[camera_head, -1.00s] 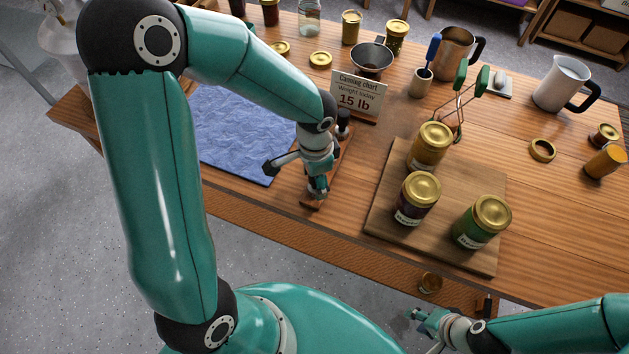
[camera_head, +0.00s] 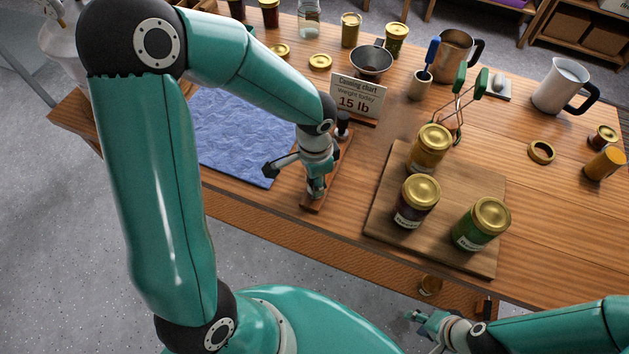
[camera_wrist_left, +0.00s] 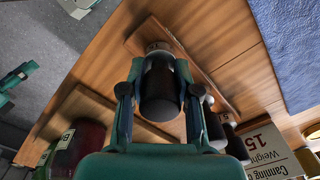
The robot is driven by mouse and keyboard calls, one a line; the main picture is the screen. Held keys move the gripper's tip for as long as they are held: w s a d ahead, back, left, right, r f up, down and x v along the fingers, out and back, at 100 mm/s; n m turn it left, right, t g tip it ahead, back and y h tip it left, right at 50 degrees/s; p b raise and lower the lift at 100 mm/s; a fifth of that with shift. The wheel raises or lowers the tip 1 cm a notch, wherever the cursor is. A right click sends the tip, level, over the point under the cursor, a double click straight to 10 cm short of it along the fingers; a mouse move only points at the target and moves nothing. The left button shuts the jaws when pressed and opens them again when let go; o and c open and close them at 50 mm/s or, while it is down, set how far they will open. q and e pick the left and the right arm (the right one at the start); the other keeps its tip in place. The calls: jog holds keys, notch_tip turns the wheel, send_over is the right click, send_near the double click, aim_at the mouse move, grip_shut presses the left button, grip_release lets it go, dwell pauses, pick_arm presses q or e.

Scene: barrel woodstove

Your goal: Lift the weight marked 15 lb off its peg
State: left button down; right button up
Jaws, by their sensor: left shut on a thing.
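My left gripper (camera_head: 317,186) is over the near part of a narrow wooden peg rack (camera_head: 344,152). In the left wrist view, its two fingers (camera_wrist_left: 157,95) are shut on a dark, round weight (camera_wrist_left: 160,82). The held weight's marking cannot be read, and I cannot tell if it is clear of its peg. Another dark weight (camera_head: 343,122) stands at the rack's far end, partly behind my wrist. A card (camera_head: 358,97) behind the rack reads "Weight today 15 lb". My right gripper (camera_head: 425,322) is low in the head view, away from the rack, its opening unclear.
A blue cloth (camera_head: 235,125) lies left of the rack. To the right, a cutting board (camera_head: 388,188) holds three lidded jars. A funnel (camera_head: 371,64), a jar lifter (camera_head: 461,102) and metal jugs stand farther back. The table's near edge is close to the rack.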

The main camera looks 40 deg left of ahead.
pick_arm(q)
jog(key=shift+r+p, duration=0.7)
jog(key=shift+r, duration=0.35)
dwell(0.6)
jog(key=shift+r+p, duration=0.95)
jog(key=shift+r, duration=0.45)
jog(key=shift+r, duration=0.1)
jog(key=shift+r+p, duration=1.05)
jog(key=shift+r, duration=0.35)
